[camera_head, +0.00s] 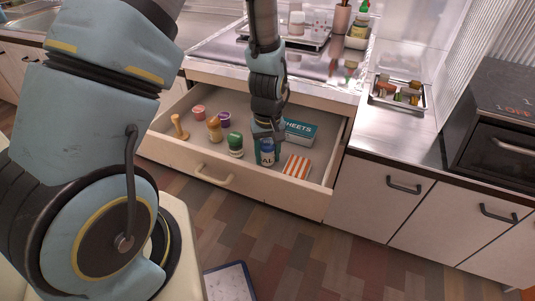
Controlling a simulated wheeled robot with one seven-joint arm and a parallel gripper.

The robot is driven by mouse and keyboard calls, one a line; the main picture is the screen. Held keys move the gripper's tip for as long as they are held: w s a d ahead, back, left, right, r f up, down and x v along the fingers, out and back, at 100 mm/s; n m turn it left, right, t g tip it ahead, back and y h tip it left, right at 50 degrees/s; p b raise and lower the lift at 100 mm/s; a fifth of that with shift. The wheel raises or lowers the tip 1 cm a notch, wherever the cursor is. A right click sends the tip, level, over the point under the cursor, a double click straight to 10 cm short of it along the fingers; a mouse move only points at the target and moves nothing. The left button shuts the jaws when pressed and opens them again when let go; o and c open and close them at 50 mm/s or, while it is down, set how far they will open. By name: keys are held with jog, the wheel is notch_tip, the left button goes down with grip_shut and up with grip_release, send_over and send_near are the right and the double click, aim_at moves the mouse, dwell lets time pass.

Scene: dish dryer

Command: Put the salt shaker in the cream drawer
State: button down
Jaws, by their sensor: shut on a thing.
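The cream drawer (210,175) is pulled open below the counter. The salt shaker (267,155), a teal container with white lettering partly reading "AL", is upright inside the drawer's outline. My gripper (268,133) comes down from above and is shut on its top. The gripper hides the upper part of the shaker. I cannot tell whether its base touches the drawer floor.
The drawer also holds a teal "SHEETS" box (300,132), an orange-striped box (296,166), a green-topped jar (235,145), a wooden shaker (215,129) and other small items. A metal tray (383,99) sits on the right counter. A black appliance (497,125) stands far right.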

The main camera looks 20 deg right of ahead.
jog(key=shift+f, duration=0.15)
jog(key=shift+c, duration=1.4)
grip_release()
notch_tip(320, 180, up, 12)
jog(key=shift+r, duration=0.15)
jog(key=a+r, duration=0.4)
jog(key=a, duration=0.8)
jog(key=w+a+r+t, duration=0.1)
jog(key=a+r, duration=0.3)
jog(key=a, duration=0.9)
jog(key=shift+w+a+r+t, duration=0.15)
jog(key=shift+w+a+t, duration=0.05)
jog(key=shift+a+t, duration=0.1)
